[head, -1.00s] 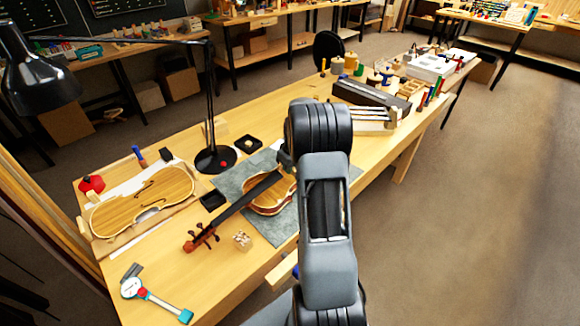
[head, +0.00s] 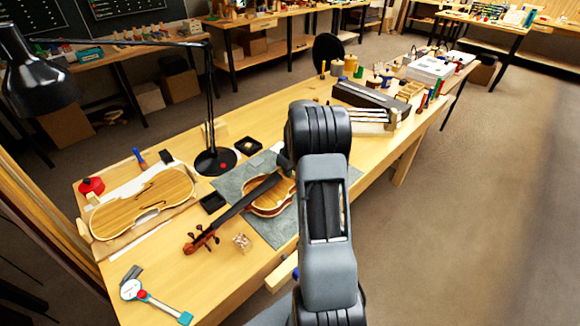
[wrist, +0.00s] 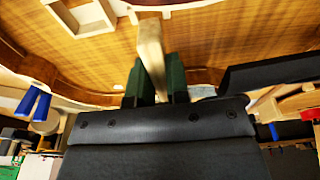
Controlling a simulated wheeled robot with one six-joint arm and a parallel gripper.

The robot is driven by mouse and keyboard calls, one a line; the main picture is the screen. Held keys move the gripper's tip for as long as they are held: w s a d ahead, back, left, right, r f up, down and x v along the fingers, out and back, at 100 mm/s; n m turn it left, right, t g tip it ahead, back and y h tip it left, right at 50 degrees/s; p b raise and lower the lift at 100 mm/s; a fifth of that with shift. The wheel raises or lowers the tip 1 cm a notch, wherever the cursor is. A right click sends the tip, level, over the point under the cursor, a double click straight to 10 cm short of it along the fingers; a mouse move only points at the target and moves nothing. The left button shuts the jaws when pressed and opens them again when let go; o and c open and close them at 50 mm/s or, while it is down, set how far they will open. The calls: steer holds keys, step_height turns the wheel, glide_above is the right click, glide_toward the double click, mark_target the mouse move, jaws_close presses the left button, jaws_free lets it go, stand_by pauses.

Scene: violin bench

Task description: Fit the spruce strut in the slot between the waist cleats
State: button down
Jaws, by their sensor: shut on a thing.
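My gripper (wrist: 155,85) shows in the wrist view with its green fingers shut on the spruce strut (wrist: 151,48), a pale narrow bar that sticks out beyond the fingertips. Beyond it is a broad striped golden-brown wooden surface (wrist: 215,45) with a curved edge. A pale piece (wrist: 160,4) lies past the strut's far end at the picture's top; I cannot tell if it is a waist cleat. I cannot see a slot clearly, or whether the strut touches the wood. In the head view my arm hides the gripper, the strut and part of the violin (head: 268,200).
The violin lies on a grey mat (head: 232,188) on the bench (head: 225,270). A violin body (head: 145,203) lies at the left. A black lamp base (head: 215,161), a dark tray (head: 213,202) and a dial gauge (head: 137,290) are nearby. A dark bar (wrist: 270,72) is right of my gripper.

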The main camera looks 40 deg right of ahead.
steer(key=shift+f, duration=1.35)
steer(key=c, duration=0.7)
jaws_free()
steer(key=shift+r, duration=0.2)
steer(key=shift+r+p, duration=1.25)
steer(key=shift+r, duration=0.65)
steer(key=shift+s+r+p, duration=0.1)
steer(key=shift+r+p, duration=0.45)
steer(key=shift+r, duration=0.55)
